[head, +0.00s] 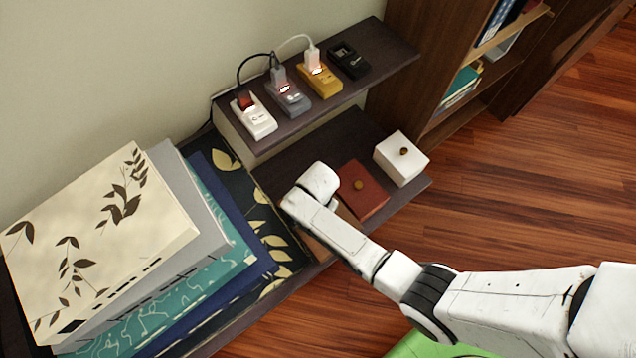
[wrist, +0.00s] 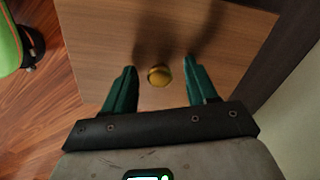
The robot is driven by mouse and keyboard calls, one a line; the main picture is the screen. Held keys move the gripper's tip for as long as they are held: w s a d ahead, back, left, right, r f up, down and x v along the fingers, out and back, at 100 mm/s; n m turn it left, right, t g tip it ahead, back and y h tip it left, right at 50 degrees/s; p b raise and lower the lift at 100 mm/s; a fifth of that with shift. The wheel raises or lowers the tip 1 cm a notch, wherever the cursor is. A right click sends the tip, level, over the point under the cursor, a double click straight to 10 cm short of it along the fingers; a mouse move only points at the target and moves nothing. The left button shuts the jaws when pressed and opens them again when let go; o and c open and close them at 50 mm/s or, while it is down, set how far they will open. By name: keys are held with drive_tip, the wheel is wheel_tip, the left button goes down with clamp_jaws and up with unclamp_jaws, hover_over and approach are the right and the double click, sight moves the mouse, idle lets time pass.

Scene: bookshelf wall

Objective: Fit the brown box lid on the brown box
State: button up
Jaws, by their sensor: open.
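In the wrist view a brown wood-grain lid (wrist: 105,35) with a round gold knob (wrist: 158,76) fills most of the picture. My gripper (wrist: 159,63) is open, its two green fingers on either side of the knob with gaps to it. In the head view a strip of brown wood (head: 318,240) shows under my arm at the lower shelf's front; my arm covers the rest, and the fingers are hidden there. I cannot tell whether this strip is lid or box, nor whether the lid sits on the box.
A red-brown box (head: 366,196) and a white box (head: 402,160), both with knobs, stand to the right on the lower shelf (head: 290,165). Large patterned boxes (head: 110,225) stand to the left. The upper shelf (head: 385,55) holds several small devices with cables.

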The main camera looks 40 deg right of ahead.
wheel_tip(320, 180, up, 11)
drive_tip(key=p, duration=0.2)
drive_tip(key=shift+p, duration=0.3)
drive_tip(key=shift+f, duration=0.1)
idle(0.4)
drive_tip(key=s+d+r+n, duration=0.4)
drive_tip(key=s+r+n, duration=0.2)
drive_tip(key=s+r, duration=0.1)
drive_tip(key=s+d+r+n+t+p, duration=0.1)
drive_tip(key=s+d+r+n, duration=0.3)
drive_tip(key=s+r+n, duration=0.3)
drive_tip(key=shift+s+r+n, duration=0.15)
drive_tip(key=shift+s+n, duration=0.15)
drive_tip(key=shift+s, duration=0.9)
drive_tip(key=shift+d, duration=0.1)
